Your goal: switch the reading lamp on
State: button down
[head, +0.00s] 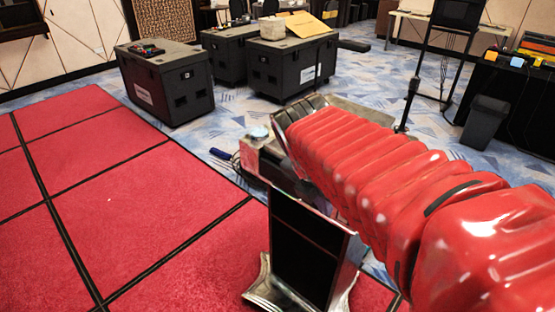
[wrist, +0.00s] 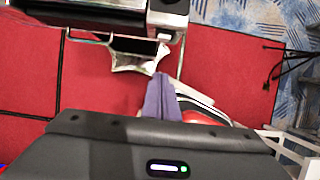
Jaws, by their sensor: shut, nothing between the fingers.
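No reading lamp can be made out with certainty in either view. A dark upright panel with a shiny metal base (head: 305,250) stands in the front middle of the head view; I cannot tell whether it is part of the lamp. My gripper (head: 214,152) is at the left end of my red ribbed arm, over the edge of the red floor. In the wrist view my gripper's purple fingers (wrist: 160,80) are shut with nothing between them. Beyond them lies a black and silver object (wrist: 150,18) with a pale base.
Black cases (head: 165,88) stand on the patterned carpet behind, one with tools on top. A dark bin (head: 485,122) and a black-draped table (head: 520,105) are at right. A black stand (head: 412,95) is nearer the middle. The red floor (head: 120,200) at left is clear.

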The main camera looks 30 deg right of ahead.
jog(key=w+d+f, duration=0.2)
jog(key=d+f, duration=0.5)
jog(key=f, duration=0.1)
jog(key=shift+w+d+f, duration=0.15)
jog(key=shift+w+f, duration=0.2)
dwell(0.4)
jog(key=shift+w, duration=0.1)
